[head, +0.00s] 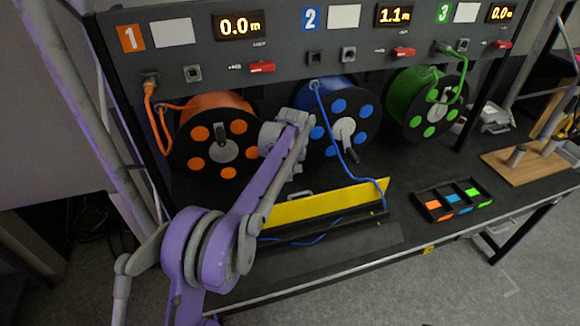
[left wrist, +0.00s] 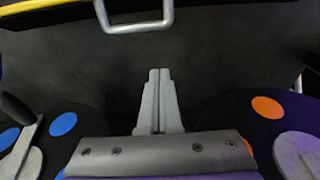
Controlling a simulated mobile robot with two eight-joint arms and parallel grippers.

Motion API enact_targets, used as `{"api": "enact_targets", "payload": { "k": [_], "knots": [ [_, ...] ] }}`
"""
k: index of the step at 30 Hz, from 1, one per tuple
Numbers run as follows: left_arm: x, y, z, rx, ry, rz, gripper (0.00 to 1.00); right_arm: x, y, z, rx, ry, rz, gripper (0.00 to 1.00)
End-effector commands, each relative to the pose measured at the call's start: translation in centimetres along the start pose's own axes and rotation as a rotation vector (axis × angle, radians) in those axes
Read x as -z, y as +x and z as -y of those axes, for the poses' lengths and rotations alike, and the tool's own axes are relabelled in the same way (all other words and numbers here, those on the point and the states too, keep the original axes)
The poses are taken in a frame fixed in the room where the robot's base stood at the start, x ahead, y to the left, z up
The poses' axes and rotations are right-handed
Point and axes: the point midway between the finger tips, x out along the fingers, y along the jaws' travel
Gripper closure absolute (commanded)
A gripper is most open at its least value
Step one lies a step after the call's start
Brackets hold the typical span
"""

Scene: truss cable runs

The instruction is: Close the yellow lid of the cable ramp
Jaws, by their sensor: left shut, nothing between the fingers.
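The cable ramp's yellow lid (head: 325,205) stands raised and open behind the black channel (head: 330,234) in the head view. A small metal handle (head: 298,195) shows at its upper edge. A blue cable (head: 348,150) comes down from the blue reel to the ramp's right end and lies along the channel. In the left wrist view, the handle (left wrist: 137,26) is at the top, with a strip of yellow lid (left wrist: 40,6) at the upper left. My left gripper (left wrist: 158,72) is shut and empty, apart from the handle. My right gripper is not seen.
Orange (head: 213,135), blue (head: 335,125) and green (head: 425,105) cable reels stand behind the ramp under a panel with displays (head: 300,35). A black tray with coloured compartments (head: 450,200) is right of the ramp. Bare bench top lies in front of the ramp.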

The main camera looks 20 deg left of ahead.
Motion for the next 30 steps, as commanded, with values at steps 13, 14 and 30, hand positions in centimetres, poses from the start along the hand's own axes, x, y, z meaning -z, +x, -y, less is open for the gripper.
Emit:
{"api": "enact_targets", "payload": {
  "k": [13, 14, 30],
  "knots": [
    [-3.5, 1.4, 0.0, -0.001, 0.001, -0.001, 1.00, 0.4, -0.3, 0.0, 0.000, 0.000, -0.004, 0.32],
    [-3.6, 1.4, 0.0, -0.001, 0.001, -0.001, 1.00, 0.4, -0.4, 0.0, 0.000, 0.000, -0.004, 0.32],
    [-4.0, 1.3, 0.0, -0.001, 0.000, -0.017, 1.00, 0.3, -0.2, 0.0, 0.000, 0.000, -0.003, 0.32]
  ]
}}
